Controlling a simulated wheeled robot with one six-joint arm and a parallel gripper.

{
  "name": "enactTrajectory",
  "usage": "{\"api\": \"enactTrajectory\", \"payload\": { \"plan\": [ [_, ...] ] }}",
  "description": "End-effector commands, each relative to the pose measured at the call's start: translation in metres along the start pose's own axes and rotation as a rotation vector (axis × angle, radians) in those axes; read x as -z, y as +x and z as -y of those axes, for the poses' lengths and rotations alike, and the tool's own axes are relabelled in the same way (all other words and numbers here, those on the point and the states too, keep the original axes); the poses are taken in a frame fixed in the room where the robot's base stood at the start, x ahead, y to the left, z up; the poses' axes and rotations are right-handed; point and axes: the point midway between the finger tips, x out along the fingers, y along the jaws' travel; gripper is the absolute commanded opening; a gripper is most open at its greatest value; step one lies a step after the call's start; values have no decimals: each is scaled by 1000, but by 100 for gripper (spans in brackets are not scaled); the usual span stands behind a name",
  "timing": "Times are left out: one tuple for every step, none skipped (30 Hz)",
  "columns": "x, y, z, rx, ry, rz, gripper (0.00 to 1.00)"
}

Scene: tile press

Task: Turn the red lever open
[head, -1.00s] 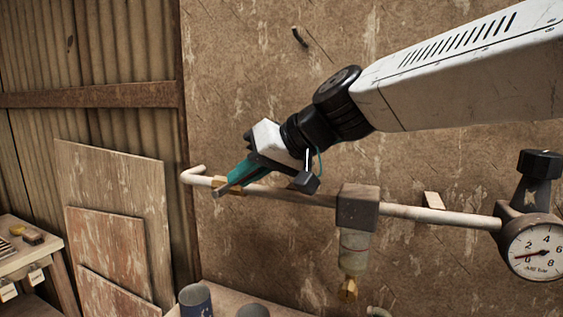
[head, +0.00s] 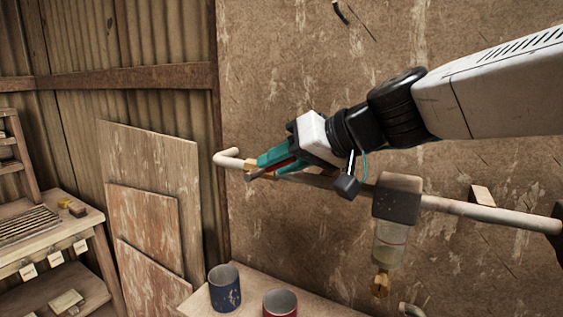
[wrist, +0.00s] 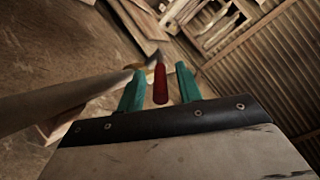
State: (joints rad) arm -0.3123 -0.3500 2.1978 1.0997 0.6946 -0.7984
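The red lever (wrist: 160,84) shows in the wrist view between my two teal fingers, with a gap on each side. My gripper (wrist: 160,71) is open around it. In the head view a strip of the red lever (head: 284,164) shows between the fingers, and my gripper (head: 262,168) is at the left end of the wall pipe. The brass valve body (head: 249,167) is partly hidden behind the fingertips. Whether either finger touches the lever cannot be told from the head view.
The pipe (head: 480,212) runs right along the wall, with a filter bowl (head: 390,245) hanging below it. A blue cup (head: 224,288) and a red cup (head: 280,302) stand on a bench below. Boards (head: 150,180) lean at the left beside a wooden shelf bench (head: 60,228).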

Motion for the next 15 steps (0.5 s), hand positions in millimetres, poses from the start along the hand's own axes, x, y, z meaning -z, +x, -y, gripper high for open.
{"api": "enactTrajectory", "payload": {
  "plan": [
    [0, 0, 0, 0, 0, 0, 35],
    [0, 0, 0, 0, 0, 1, 35],
    [0, 0, 0, 0, 0, 1, 35],
    [0, 0, 0, 0, 0, 1, 35],
    [0, -1, 0, 0, 0, 1, 35],
    [0, -2, 0, 0, 0, 1, 35],
    [0, -4, 0, 0, 0, 0, 35],
    [0, -7, 0, 0, 0, -1, 35],
    [1, -12, 0, 0, 0, -3, 35],
    [1, -16, 0, -1, 0, -3, 35],
    [1, -21, -1, -1, 1, -3, 35],
    [1, -28, -1, -2, 0, -4, 35],
    [1, -34, -1, -2, 0, -4, 35],
    [1, -39, -1, -3, 0, -5, 35],
    [1, -46, -1, -2, 0, -4, 35]
  ]
}}
